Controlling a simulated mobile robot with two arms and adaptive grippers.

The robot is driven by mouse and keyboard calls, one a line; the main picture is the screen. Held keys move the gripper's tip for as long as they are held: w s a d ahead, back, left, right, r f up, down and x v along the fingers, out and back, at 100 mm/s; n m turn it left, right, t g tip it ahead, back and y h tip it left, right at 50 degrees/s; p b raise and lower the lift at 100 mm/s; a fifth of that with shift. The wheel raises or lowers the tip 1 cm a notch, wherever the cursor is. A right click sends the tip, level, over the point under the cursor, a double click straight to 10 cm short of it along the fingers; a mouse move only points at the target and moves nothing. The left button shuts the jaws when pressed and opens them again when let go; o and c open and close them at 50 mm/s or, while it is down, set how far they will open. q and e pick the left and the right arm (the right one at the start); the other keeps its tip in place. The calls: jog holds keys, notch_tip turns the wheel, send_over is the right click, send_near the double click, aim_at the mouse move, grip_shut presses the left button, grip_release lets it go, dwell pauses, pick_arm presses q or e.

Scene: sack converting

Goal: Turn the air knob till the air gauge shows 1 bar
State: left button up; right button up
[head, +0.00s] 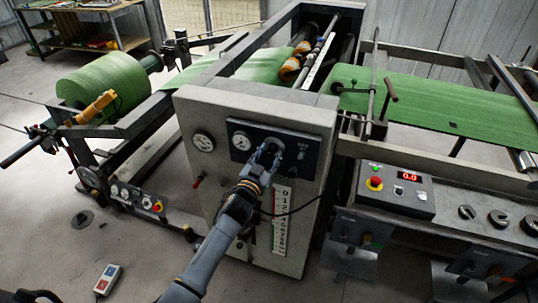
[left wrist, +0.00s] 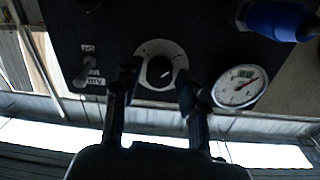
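The air knob (left wrist: 160,70) is a round black knob on a pale dial plate, set in a dark panel (head: 232,128) on the grey cabinet. In the head view my left gripper largely covers it. My left gripper (head: 268,157) is at the panel. In the left wrist view its two fingers stand apart, one on each side of the knob, with a narrow gap seeming to show on both sides.
A toggle switch (left wrist: 87,72) is on the panel on the knob's other side. A larger gauge (head: 203,141) and a red-handled valve (head: 198,181) are on the cabinet's left. A control box with a red button (head: 375,183) is at right. Green web (head: 430,103) runs behind.

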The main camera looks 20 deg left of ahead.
pick_arm(q)
grip_shut()
pick_arm(e)
jog(key=shift+a, duration=0.1)
pick_arm(q)
jog(key=shift+m, duration=0.3)
pick_arm(e)
jog(key=shift+a, duration=0.15)
pick_arm(q)
jog(key=m, duration=0.6)
jog(key=shift+m, duration=0.4)
jog(key=m, duration=0.5)
jog(key=shift+r+m+b, duration=0.1)
jog(key=shift+m+b, duration=0.2)
jog(key=shift+b, duration=0.1)
pick_arm(e)
jog(key=shift+d+f, duration=0.2)
jog(key=shift+f, duration=0.25)
